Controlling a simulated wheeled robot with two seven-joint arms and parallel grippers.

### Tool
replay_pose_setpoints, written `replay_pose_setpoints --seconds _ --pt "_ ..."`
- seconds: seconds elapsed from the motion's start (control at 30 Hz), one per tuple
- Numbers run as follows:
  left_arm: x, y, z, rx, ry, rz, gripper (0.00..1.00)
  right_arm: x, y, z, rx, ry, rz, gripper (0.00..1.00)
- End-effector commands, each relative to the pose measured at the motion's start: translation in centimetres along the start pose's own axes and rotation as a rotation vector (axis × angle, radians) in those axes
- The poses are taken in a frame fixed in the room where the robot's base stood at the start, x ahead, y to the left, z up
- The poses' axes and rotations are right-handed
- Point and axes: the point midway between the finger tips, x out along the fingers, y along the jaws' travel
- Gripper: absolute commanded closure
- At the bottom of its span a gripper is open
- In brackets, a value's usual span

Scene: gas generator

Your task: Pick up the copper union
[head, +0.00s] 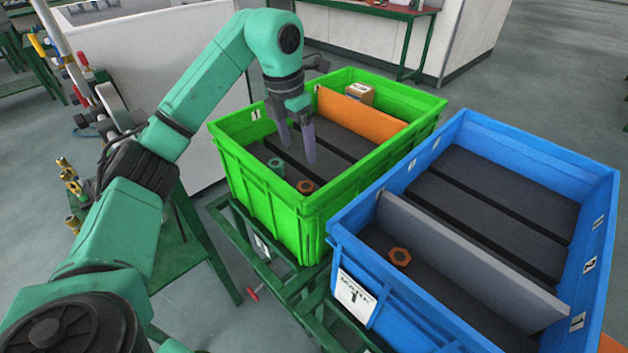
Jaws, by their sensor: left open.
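A copper-coloured hexagonal union (305,186) with a dark hole lies on the floor of the green crate (262,205), near its front wall. A similar copper-coloured piece (400,256) lies in the near compartment of the blue crate (430,309). My left gripper (299,154) reaches down into the green crate. Its two grey fingers are apart with nothing between them. The fingertips are above and behind the union in the picture, not touching it. My right gripper is not in view.
A teal ring-shaped part (276,167) lies beside the union. An orange divider (360,110) and a small cardboard box (360,92) are at the green crate's far side. A grey divider (460,255) splits the blue crate. A green stand (285,280) is under the crates.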

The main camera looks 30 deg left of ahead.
Motion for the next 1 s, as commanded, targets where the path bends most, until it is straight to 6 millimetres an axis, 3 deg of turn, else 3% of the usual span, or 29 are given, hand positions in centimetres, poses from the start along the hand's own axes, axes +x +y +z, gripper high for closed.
replay_pose_setpoints --seconds 0.2,0.3,0.4,0.6,0.7,0.9,1.0 --pt "5.5 -0.1 -0.1 0.002 0.005 -0.003 0.16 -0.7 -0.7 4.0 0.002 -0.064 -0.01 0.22" --pt "7.5 -0.2 0.0 0.003 0.002 -0.004 0.16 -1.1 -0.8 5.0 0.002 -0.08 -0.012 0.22" --pt "8.7 -0.2 0.0 0.003 0.001 -0.003 0.16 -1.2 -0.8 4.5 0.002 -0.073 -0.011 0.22" --pt "12.2 -0.5 0.1 0.003 0.001 -0.005 0.16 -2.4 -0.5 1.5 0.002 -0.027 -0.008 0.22" --pt "13.5 -0.4 0.1 0.003 -0.001 -0.003 0.16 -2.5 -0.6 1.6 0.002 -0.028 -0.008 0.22" --pt "13.7 -0.4 0.2 0.003 -0.002 -0.002 0.16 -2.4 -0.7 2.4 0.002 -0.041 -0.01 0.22" --pt "13.7 -0.4 0.2 0.003 -0.002 -0.002 0.54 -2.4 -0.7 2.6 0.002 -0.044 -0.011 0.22"
